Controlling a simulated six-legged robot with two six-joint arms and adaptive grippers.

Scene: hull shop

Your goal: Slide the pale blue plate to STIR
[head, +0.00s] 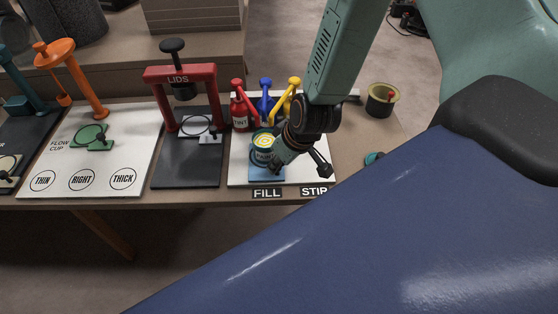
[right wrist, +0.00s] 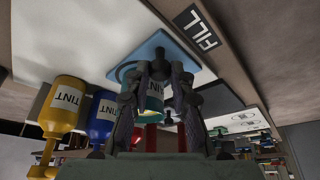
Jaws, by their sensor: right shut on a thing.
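The pale blue plate (head: 266,175) lies at the front of a white board, just behind the FILL label (head: 267,193). The STIR label (head: 314,191) is to its right. An open can with a yellow top (head: 263,142) stands on the plate. My right gripper (head: 283,156) is low at the plate's right side, beside the can. In the right wrist view the plate (right wrist: 152,47) is under the fingertips, which are shut on its small dark knob (right wrist: 160,62). The fingers partly hide the can there. My left gripper is not in view.
Red, blue and yellow tint bottles (head: 240,112) stand behind the can. A red LIDS press (head: 180,76) and a flow cup board (head: 92,160) are to the left. A small round tub (head: 381,98) is at the right. The board right of my gripper looks mostly free.

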